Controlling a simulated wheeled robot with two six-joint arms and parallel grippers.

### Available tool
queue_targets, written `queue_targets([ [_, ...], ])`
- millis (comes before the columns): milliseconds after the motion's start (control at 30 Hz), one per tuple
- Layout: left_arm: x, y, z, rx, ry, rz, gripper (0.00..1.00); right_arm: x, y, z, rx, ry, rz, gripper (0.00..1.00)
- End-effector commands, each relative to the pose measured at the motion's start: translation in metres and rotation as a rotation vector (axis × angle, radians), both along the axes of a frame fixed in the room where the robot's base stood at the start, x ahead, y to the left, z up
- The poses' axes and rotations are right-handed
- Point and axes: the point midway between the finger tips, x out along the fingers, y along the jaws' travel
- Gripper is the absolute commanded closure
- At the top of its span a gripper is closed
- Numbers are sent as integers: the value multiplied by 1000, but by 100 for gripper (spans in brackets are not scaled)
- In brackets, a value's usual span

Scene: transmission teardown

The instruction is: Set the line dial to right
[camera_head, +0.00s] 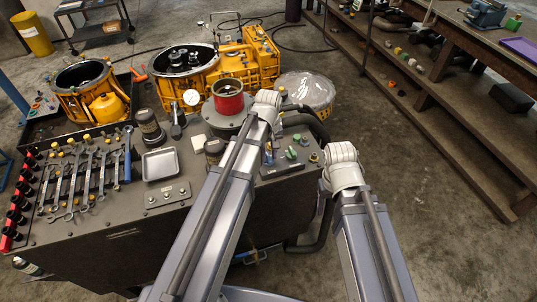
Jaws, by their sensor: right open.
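I cannot tell for sure which part is the line dial. A small grey panel with two round knobs (166,194) lies on the bench top, left of my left arm. A dark plate with green knobs (293,154) sits near the bench's right edge, between my two arms; its settings are too small to read. The white wrist of my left gripper (267,103) is beside the red-topped cylinder; its fingers cannot be made out. The white wrist of my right gripper (342,160) is just off the bench's right edge, its fingers hardly visible.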

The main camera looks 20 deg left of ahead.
Motion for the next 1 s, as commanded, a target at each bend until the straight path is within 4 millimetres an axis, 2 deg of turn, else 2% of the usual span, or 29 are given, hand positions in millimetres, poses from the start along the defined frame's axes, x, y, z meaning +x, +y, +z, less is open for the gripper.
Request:
queue_targets([
  [33, 0, 0, 0, 0, 0, 0, 72, 0, 0, 0, 0, 0, 0, 35],
  [300, 0, 0, 0, 0, 0, 0, 100, 0, 0, 0, 0, 0, 0, 35],
  [767, 0, 0, 0, 0, 0, -5, 100, 0, 0, 0, 0, 0, 0, 35],
  [1000, 0, 0, 0, 0, 0, -84, 100, 0, 0, 0, 0, 0, 0, 35],
])
